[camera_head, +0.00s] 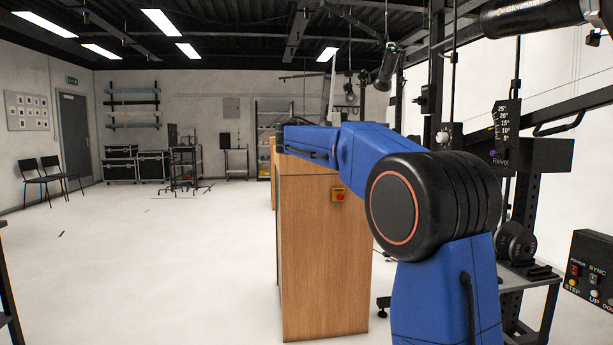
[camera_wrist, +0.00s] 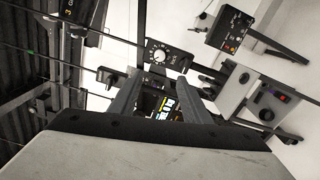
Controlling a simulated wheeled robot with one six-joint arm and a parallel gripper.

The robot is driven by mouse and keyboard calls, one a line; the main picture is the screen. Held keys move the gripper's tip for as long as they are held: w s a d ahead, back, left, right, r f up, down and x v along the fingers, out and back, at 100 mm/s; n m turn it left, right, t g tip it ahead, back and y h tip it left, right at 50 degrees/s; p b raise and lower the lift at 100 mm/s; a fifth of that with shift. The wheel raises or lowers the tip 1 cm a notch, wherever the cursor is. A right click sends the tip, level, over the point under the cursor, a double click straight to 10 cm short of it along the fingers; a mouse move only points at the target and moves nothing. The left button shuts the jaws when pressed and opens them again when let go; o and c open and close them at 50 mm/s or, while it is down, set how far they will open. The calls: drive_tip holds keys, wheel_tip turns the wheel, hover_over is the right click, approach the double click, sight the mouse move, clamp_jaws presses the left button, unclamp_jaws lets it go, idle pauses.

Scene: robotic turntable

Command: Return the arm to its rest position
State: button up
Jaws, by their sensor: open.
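My blue arm (camera_head: 440,230) rises from the lower right of the head view, bends at a large black joint and reaches up and left in front of a wooden cabinet. Its far end is small there, and the gripper's fingers cannot be made out. In the wrist view my gripper (camera_wrist: 160,80) shows two dark fingers spread apart, with nothing held between them. Beyond the fingers is a black box with a white dial (camera_wrist: 160,56), apart from them as far as I can tell.
The wooden cabinet (camera_head: 318,255) with a yellow-and-red button stands behind the arm. A black rig with weights (camera_head: 515,242) and a control box (camera_head: 592,270) are at the right. Black chairs (camera_head: 52,175) are far left. The pale floor (camera_head: 150,260) at the left is largely clear.

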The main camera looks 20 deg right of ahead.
drive_tip(key=s+a+f+n+t+y, duration=0.2)
drive_tip(key=s+f+t+y, duration=0.15)
drive_tip(key=s+f, duration=0.5)
drive_tip(key=s+a+f+n+t+y, duration=0.15)
drive_tip(key=s+f+y, duration=0.35)
drive_tip(key=f, duration=0.6)
drive_tip(key=s+a+f+m+t+y, duration=0.1)
drive_tip(key=s+a+f+y, duration=0.3)
drive_tip(key=s+a+f, duration=0.6)
drive_tip(key=s+a+f+m+t+y, duration=0.2)
drive_tip(key=s+a+f+y, duration=0.3)
drive_tip(key=s+a+f, duration=0.5)
wheel_tip(320, 180, down, 7)
drive_tip(key=shift+s+a+r+t, duration=0.2)
drive_tip(key=shift+s+a+t, duration=0.1)
drive_tip(key=shift+t, duration=0.3)
